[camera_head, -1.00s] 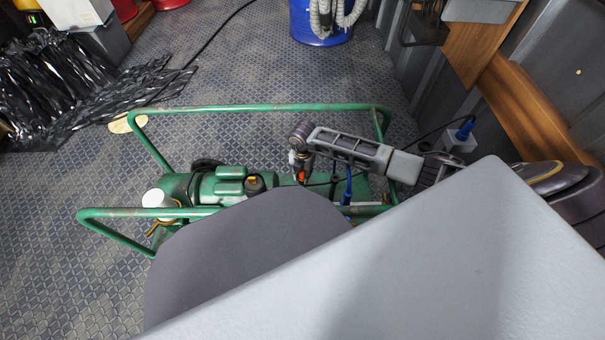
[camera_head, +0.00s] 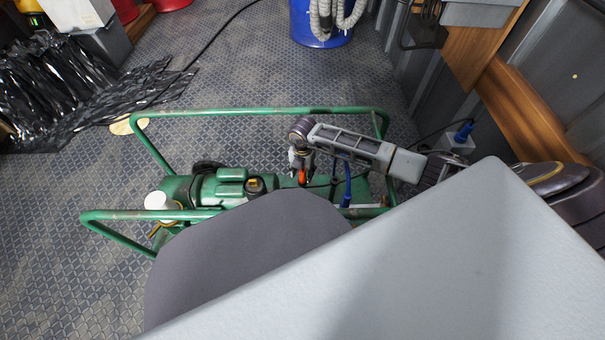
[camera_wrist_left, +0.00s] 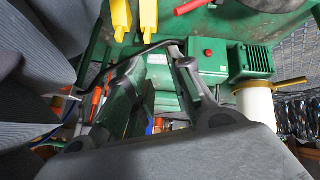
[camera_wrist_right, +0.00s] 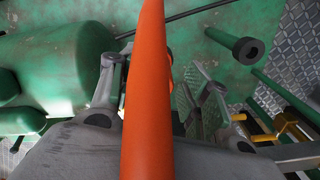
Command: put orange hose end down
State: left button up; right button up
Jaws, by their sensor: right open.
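In the right wrist view the orange hose end (camera_wrist_right: 148,100) runs from top to bottom, close to the camera and across the space between my right gripper's fingers (camera_wrist_right: 158,72). The fingers stand apart. In the head view my right gripper (camera_head: 300,158) is over the green machine, and a small orange piece (camera_head: 302,176) shows just below it. My left gripper (camera_wrist_left: 155,70) is hidden in the head view. In its wrist view its fingers are apart, with green machine parts beyond and nothing clearly held. An orange piece (camera_wrist_left: 97,102) shows at the left there.
The green machine (camera_head: 230,186) has a tubular frame (camera_head: 260,109) and a white cylinder (camera_head: 158,201). A blue drum (camera_head: 322,25) stands behind. Crumpled black plastic (camera_head: 50,90) lies at left. A dark cable (camera_head: 208,42) crosses the floor. My own grey body covers the lower right.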

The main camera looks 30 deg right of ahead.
notch_tip(320, 180, up, 9)
jog(key=p, duration=0.3)
jog(key=shift+f, duration=0.2)
pick_arm(q)
jog(key=shift+g+y, duration=0.4)
jog(key=shift+s+a+r+p, duration=0.15)
jog(key=shift+a+r, duration=0.1)
jog(key=shift+r, duration=1.2)
jog(key=shift+a+r+p, duration=0.15)
jog(key=shift+a+r, duration=0.05)
jog(key=shift+r, duration=1.2)
pick_arm(e)
jog(key=shift+r, duration=0.75)
pick_arm(q)
jog(key=shift+f, duration=0.15)
pick_arm(e)
jog(key=shift+r, duration=0.15)
